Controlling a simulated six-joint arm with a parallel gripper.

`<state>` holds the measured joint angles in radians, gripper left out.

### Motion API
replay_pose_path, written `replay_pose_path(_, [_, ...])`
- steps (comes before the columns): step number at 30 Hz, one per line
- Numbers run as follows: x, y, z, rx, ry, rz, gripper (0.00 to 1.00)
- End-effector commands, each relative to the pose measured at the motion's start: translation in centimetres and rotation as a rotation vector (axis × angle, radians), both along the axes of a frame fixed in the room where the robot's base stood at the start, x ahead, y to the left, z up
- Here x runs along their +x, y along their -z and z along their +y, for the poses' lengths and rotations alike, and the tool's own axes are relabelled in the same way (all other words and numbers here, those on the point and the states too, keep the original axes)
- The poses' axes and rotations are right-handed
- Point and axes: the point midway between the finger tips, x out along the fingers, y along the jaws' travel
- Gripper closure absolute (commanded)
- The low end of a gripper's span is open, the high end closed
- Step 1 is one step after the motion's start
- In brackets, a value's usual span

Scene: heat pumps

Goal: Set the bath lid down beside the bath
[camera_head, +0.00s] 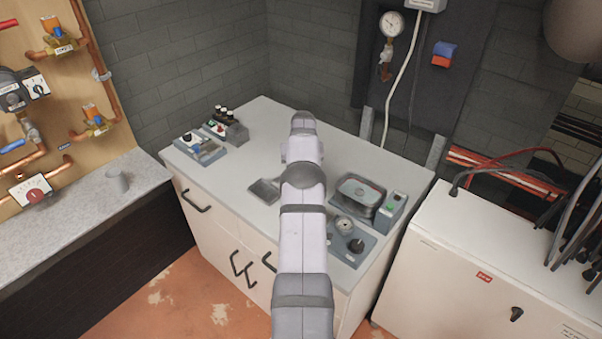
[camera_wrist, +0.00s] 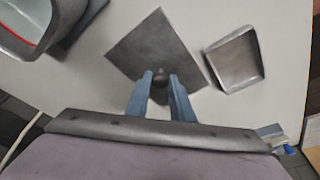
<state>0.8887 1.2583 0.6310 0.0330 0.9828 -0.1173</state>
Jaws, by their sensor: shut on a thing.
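The bath lid (camera_wrist: 150,45), a dark grey square plate with a small round knob, lies between the bath and a shallow grey tray in the wrist view. My gripper (camera_wrist: 161,78) has its two blue fingers shut on the knob. The lid looks level and apart from the bath; I cannot tell whether it touches the worktop. The bath (camera_head: 360,194) is uncovered, right of my arm in the head view. Its rim also shows at the upper left of the wrist view (camera_wrist: 53,22), with a red line inside. My arm mostly hides the lid and gripper in the head view.
The shallow tray (camera_wrist: 236,60) lies close to the lid. A gauge unit (camera_head: 346,241) and a green-topped box (camera_head: 390,211) stand by the bath. The white worktop (camera_head: 262,120) is clear at the back.

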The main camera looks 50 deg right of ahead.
Motion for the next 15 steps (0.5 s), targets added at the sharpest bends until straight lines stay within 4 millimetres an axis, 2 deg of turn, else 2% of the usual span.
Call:
replay_pose_path(4, [0.03,0.28,-0.03,-0.001,0.0,-0.001,1.0])
replay_pose_path(5, [0.04,0.18,-0.04,-0.001,0.0,-0.001,0.72])
replay_pose_path(6, [0.03,0.17,-0.03,-0.001,0.0,-0.001,0.62])
replay_pose_path(7, [0.03,0.18,-0.03,-0.001,0.0,-0.001,0.57])
replay_pose_path(15, [-0.01,0.26,0.01,0.001,0.0,0.001,0.57])
